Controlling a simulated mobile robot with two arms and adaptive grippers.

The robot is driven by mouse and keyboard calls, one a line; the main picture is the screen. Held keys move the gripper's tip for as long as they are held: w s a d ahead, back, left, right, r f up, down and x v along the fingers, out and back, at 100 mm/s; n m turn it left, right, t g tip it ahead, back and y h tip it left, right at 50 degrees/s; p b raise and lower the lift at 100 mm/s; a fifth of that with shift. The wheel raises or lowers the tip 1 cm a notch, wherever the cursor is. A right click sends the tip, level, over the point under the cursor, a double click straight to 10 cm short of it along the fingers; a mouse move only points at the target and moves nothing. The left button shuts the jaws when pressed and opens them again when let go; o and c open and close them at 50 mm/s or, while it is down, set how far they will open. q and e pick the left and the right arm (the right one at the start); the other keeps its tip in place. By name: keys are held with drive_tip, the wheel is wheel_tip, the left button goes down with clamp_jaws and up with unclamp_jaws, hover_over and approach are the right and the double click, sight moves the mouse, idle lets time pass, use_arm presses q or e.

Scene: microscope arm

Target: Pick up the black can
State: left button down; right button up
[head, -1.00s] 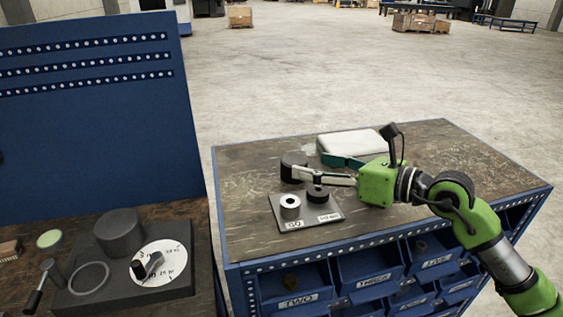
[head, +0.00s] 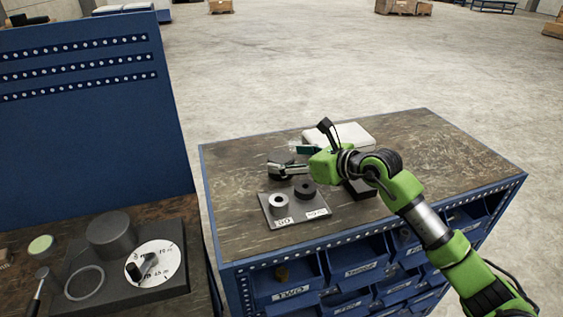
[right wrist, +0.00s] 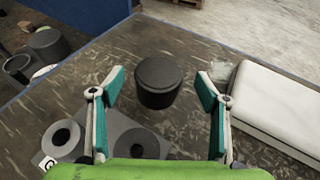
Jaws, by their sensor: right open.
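The black can (head: 278,166) is a short dark cylinder standing upright on the brown worktop, behind the small grey plate. It also shows at the centre of the right wrist view (right wrist: 158,84). My right gripper (head: 288,159) is open and empty, with its two teal-padded fingers spread. In the right wrist view the fingertips (right wrist: 160,86) lie to either side of the can, with a visible gap on each side. One finger partly covers the can in the head view. My left gripper is out of view.
A grey plate (head: 286,222) with a silver ring (head: 280,205) and a black ring (head: 305,190) lies in front of the can. A white case (head: 350,134) is at the back right, and a dark block (head: 361,190) is under my arm. Bare worktop lies to the right.

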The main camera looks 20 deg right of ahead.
sight(280, 157)
drive_tip(key=p+x, duration=0.1)
drive_tip(key=x, duration=0.3)
drive_tip(key=shift+a, duration=0.1)
drive_tip(key=c, duration=1.4)
drive_tip(key=shift+r, duration=0.1)
